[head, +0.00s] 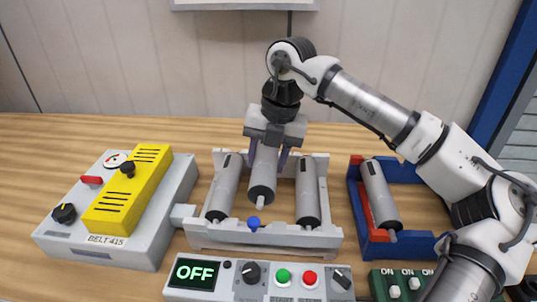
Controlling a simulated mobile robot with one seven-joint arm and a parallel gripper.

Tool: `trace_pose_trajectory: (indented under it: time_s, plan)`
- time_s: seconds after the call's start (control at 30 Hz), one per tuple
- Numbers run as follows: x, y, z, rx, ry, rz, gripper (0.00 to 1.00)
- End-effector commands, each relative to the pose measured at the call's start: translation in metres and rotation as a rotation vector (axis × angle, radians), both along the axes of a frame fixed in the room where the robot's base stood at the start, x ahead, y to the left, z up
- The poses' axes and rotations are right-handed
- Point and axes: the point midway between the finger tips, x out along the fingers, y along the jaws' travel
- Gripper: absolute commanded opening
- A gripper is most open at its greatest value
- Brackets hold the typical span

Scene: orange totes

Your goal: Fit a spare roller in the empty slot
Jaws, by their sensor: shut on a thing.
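My gripper (268,148) is shut on a grey roller (263,178), gripping it near its far end. The held roller points toward the camera over the middle of the pale roller frame (265,238), between a left roller (224,188) and a right roller (308,192) that lie in the frame. Its near end shows higher in the picture than theirs, so it looks raised; whether it touches the frame, I cannot tell. The middle slot is largely hidden behind it. A blue knob (253,223) sits at the frame's front middle.
Another grey roller (380,195) lies in a blue and red tray (362,222) at right. A grey unit with a yellow cover (128,188) stands at left. In front, a control panel (255,285) reads OFF; a green switch box (392,285) is beside it.

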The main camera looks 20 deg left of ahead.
Motion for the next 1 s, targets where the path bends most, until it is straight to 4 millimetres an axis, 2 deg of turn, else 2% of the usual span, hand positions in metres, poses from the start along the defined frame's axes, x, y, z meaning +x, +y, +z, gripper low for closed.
trace_pose_trajectory:
  time_s: [0.17, 0.6, 1.0]
  plan:
    - [0.0, 0.0, -0.009, 0.001, 0.0, 0.0, 0.09]
    - [-0.001, 0.0, -0.047, 0.002, 0.0, 0.001, 0.09]
    - [0.0, 0.0, -0.049, 0.001, -0.001, 0.0, 0.09]
